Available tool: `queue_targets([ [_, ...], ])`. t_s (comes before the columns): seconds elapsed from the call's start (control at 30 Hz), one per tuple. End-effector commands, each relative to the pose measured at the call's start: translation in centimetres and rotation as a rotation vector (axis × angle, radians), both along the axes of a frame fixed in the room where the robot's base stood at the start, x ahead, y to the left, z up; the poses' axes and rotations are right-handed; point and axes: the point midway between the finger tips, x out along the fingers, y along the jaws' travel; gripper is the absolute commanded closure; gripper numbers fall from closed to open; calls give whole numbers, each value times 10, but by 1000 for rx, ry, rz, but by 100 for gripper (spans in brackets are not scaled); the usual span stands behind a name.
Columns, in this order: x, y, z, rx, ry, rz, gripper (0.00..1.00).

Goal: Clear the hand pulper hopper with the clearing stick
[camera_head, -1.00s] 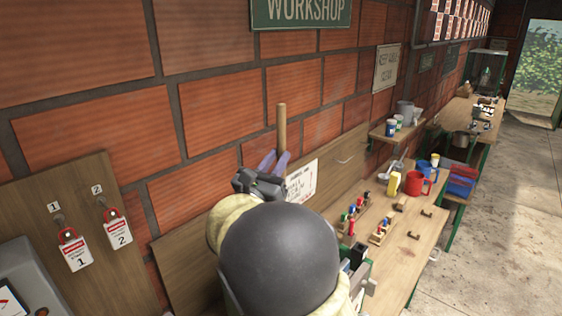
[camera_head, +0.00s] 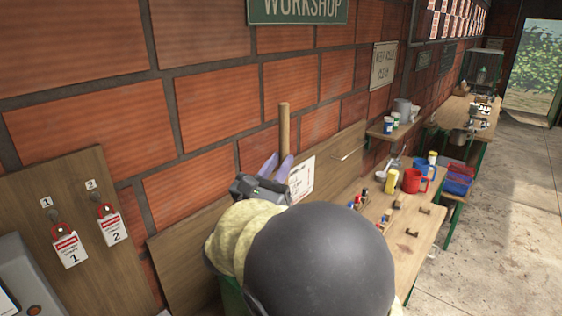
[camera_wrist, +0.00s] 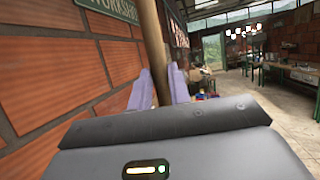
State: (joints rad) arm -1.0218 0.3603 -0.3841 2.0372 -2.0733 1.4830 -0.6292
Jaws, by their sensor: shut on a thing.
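My gripper (camera_head: 277,168) is shut on a wooden stick (camera_head: 284,126) and holds it upright in front of the brick wall. The purple fingers press on the stick's lower part. In the wrist view the stick (camera_wrist: 153,45) rises between the two purple fingers (camera_wrist: 160,88), and its top is cut off by the frame. The hand pulper and its hopper cannot be made out; my arm hides much of the bench's near end.
A wooden bench (camera_head: 413,240) holds a red mug (camera_head: 413,181), a yellow container (camera_head: 391,182) and small coloured items. A small shelf (camera_head: 384,134) carries cups. Two padlocked tags (camera_head: 69,250) hang on a board at left. The concrete floor (camera_head: 500,240) at right is clear.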

Motion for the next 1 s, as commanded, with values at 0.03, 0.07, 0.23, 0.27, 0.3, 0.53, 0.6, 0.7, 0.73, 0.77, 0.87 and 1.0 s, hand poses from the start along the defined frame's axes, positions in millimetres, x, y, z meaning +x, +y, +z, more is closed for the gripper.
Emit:
queue_targets([
  [0.03, -5, -2, -1, 2, -1, 1, 100],
  [0.07, -8, -2, 0, 1, 0, 0, 100],
  [0.23, -24, -7, -1, 1, -1, -1, 100],
  [0.27, -26, -8, 0, 2, -1, 0, 100],
  [0.3, -30, -9, -1, 1, 0, 0, 100],
  [0.53, -51, -15, 0, 2, 0, 1, 100],
  [0.6, -58, -17, 0, 2, -1, 1, 100],
  [0.7, -67, -19, 0, 2, 0, 2, 100],
  [0.73, -70, -20, 0, 2, 0, 1, 100],
  [0.77, -72, -21, 0, 2, -1, 1, 100],
  [0.87, -80, -23, 0, 1, 0, 0, 100],
  [1.0, -82, -24, 0, 0, 0, -1, 100],
])
